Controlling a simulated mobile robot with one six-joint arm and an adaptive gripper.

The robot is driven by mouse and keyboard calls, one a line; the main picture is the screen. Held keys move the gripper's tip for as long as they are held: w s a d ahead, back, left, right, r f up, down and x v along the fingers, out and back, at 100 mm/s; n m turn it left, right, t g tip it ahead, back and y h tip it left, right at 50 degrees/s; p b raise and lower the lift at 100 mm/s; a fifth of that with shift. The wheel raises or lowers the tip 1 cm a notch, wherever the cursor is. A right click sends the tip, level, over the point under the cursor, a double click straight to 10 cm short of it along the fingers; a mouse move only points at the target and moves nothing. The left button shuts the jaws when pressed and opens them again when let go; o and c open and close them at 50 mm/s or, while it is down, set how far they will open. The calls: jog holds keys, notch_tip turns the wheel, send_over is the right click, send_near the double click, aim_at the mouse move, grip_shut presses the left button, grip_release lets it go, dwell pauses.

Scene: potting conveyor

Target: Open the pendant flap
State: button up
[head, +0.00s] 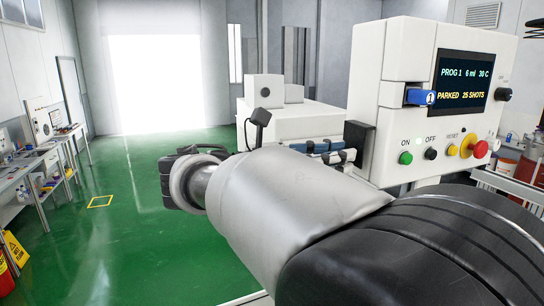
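The pendant (455,38) is a white control box at the right, with a dark screen (466,82) reading "PROG 1 6 ml 30 C" and "PARKED 25 SHOTS". A pale panel (409,48) left of the screen may be the flap; I cannot tell whether it is open or shut. Below it, a blue piece marked "1" (420,97) sticks out of the front. My gripper (178,180) is at the left end of my arm, well away from the pendant. Its fingers are mostly hidden behind my wrist, so its opening does not show.
The pendant carries green (406,158) and black (430,154) buttons and a red emergency knob (480,149). White machine housing (290,125) stands behind my arm. A bench (45,150) lines the left wall.

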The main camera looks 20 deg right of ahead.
grip_shut()
jog(key=shift+d+r, duration=0.1)
dwell(0.4)
